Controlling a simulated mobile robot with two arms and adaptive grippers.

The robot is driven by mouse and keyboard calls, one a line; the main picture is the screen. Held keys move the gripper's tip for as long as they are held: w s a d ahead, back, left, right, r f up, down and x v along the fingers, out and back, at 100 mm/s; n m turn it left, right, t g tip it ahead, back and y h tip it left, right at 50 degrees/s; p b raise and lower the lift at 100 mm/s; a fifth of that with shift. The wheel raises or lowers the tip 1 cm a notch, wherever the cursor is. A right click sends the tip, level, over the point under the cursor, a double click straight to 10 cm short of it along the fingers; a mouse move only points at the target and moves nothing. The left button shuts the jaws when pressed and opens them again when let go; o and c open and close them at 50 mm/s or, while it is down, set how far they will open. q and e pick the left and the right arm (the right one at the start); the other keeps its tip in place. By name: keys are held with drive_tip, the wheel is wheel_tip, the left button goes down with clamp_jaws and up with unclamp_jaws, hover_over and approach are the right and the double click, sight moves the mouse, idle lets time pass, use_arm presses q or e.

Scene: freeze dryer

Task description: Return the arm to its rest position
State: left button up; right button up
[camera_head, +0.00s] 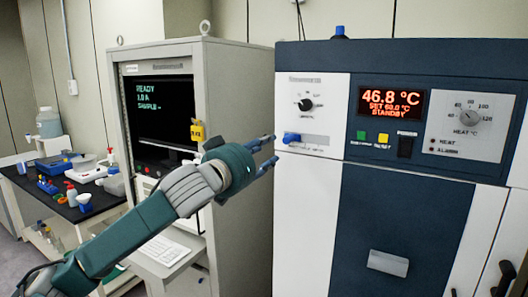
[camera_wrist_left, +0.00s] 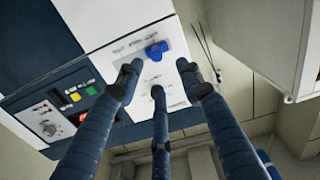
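My left arm comes in from the lower left in the camera_head view. Its gripper (camera_head: 268,152) is raised in front of the freeze dryer's upper left part, near a blue lever (camera_head: 291,137) on a white panel. In the left wrist view, the three fingers of the gripper (camera_wrist_left: 158,76) are spread apart with nothing between them. The blue lever (camera_wrist_left: 156,49) shows just beyond the fingertips there, and a gap seems to remain. My right gripper cannot be made out in either view.
The freeze dryer (camera_head: 390,215) has a display (camera_head: 390,103) reading 46.8 °C, STANDBY. A grey cabinet with a dark screen (camera_head: 160,118) stands behind my left arm. A keyboard (camera_head: 165,250) lies below it. A dark bench (camera_head: 60,200) with bottles and small items is at far left.

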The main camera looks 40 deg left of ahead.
idle(0.6)
